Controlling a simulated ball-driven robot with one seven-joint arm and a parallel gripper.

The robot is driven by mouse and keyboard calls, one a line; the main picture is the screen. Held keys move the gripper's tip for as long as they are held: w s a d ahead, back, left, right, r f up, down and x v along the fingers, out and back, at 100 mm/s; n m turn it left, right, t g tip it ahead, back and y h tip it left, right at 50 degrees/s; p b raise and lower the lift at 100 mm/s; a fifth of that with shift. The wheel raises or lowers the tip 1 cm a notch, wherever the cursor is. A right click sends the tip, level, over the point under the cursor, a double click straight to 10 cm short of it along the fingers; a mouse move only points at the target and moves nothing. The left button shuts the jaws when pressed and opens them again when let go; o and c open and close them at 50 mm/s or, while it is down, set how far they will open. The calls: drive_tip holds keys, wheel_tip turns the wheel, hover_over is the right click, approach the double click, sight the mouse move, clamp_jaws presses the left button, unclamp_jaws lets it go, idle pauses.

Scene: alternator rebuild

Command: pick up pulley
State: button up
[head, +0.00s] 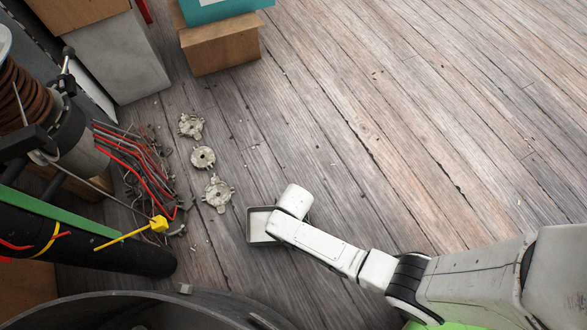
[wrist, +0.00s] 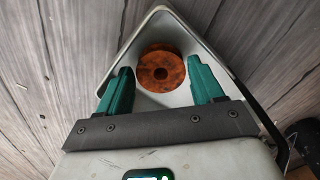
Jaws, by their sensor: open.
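The pulley (wrist: 161,69) is a round, rusty orange-brown disc with a dark centre hole. It lies in a pale, metal-walled tray (wrist: 163,27) in the wrist view. My gripper (wrist: 159,68) is open, with one green finger on each side of the pulley. Gaps show between the fingers and the pulley, and I cannot tell how far above it they are. In the head view the tray (head: 250,227) sits on the floor under the end of my arm. The pulley and my fingers are hidden there.
Several pale metal castings, one being the flat ring (head: 203,157), lie beyond the tray. Red and grey wires (head: 135,160) and a black tube (head: 110,245) lie left. A wooden box (head: 222,45) and grey block (head: 118,58) stand at the back. The plank floor at right is clear.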

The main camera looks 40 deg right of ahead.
drive_tip(key=shift+f, duration=0.55)
drive_tip(key=shift+r, duration=0.1)
drive_tip(key=c, duration=0.8)
drive_tip(key=shift+r, duration=0.1)
drive_tip(key=shift+c, duration=0.2)
drive_tip(key=shift+r+p, duration=0.5)
drive_tip(key=shift+r, duration=0.1)
wheel_tip(320, 180, up, 2)
drive_tip(key=shift+r+p, duration=0.1)
drive_tip(key=shift+p, duration=0.65)
drive_tip(key=s+r+p, duration=0.3)
drive_tip(key=r+p, duration=0.1)
drive_tip(key=s+r+p, duration=0.2)
drive_tip(key=shift+s+d+r, duration=0.35)
drive_tip(key=shift+d, duration=0.05)
drive_tip(key=s+d+r+p, duration=0.1)
drive_tip(key=s+r+p, duration=0.1)
drive_tip(key=s, duration=0.6)
drive_tip(key=shift+r+p, duration=0.35)
drive_tip(key=shift+p, duration=0.35)
